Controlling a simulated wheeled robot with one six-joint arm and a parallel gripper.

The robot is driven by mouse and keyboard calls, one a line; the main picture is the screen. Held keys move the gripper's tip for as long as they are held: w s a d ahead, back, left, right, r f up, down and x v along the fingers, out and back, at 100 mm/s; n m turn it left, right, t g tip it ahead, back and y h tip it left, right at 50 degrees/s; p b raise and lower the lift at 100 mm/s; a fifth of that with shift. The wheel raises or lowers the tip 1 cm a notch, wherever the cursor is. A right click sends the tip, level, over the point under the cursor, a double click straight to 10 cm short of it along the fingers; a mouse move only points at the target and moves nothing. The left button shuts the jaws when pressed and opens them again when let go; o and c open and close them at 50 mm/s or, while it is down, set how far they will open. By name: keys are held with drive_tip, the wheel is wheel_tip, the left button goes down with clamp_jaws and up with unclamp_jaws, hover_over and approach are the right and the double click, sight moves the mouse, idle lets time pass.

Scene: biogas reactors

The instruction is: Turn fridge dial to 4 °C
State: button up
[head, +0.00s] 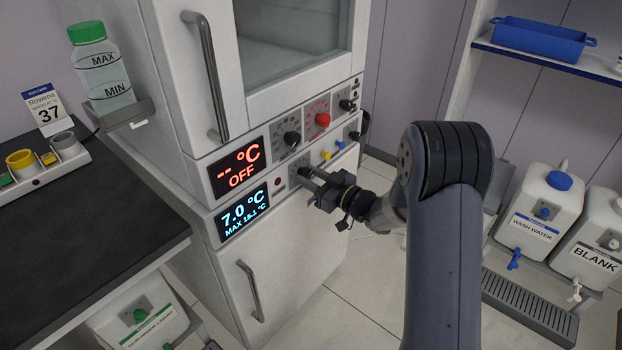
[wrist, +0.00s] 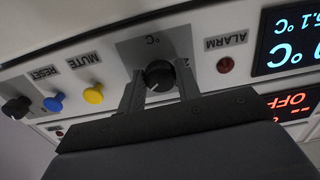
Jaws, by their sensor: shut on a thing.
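The fridge dial is a black knob (wrist: 159,76) on a grey plate marked °C in the wrist view, which shows the panel upside down. My gripper (wrist: 153,92) is shut on this knob, with one finger on each side of it. In the head view my gripper (head: 308,176) reaches the lower panel from the right and largely hides the dial. The blue fridge display (head: 244,212) reads 7.0 °C, with MAX 15.1 °C below. The dial's scale marks are mostly hidden.
Beside the dial are a red alarm lamp (wrist: 225,65), a yellow mute button (wrist: 93,95) and a blue reset button (wrist: 54,103). Above, a red display (head: 237,167) reads OFF, near a red knob (head: 322,119). The fridge door handle (head: 249,290) is below.

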drive_tip(key=n+b, duration=0.1)
drive_tip(key=b, duration=0.1)
drive_tip(key=n+b, duration=0.2)
drive_tip(key=shift+f+n+b, duration=0.3)
drive_tip(key=n+b, duration=0.4)
drive_tip(key=b, duration=0.1)
drive_tip(key=shift+n, duration=0.3)
drive_tip(key=n+b, duration=0.4)
drive_tip(key=shift+n, duration=0.3)
drive_tip(key=shift+r+n+b, duration=0.15)
drive_tip(key=shift+n+b, duration=0.9)
drive_tip(key=shift+n, duration=0.05)
drive_tip(key=shift+r+n+b, duration=0.1)
drive_tip(key=shift+n+b, duration=0.95)
drive_tip(key=shift+n, duration=0.05)
drive_tip(key=o, duration=1)
drive_tip(key=shift+r, duration=0.1)
drive_tip(key=shift+d, duration=0.15)
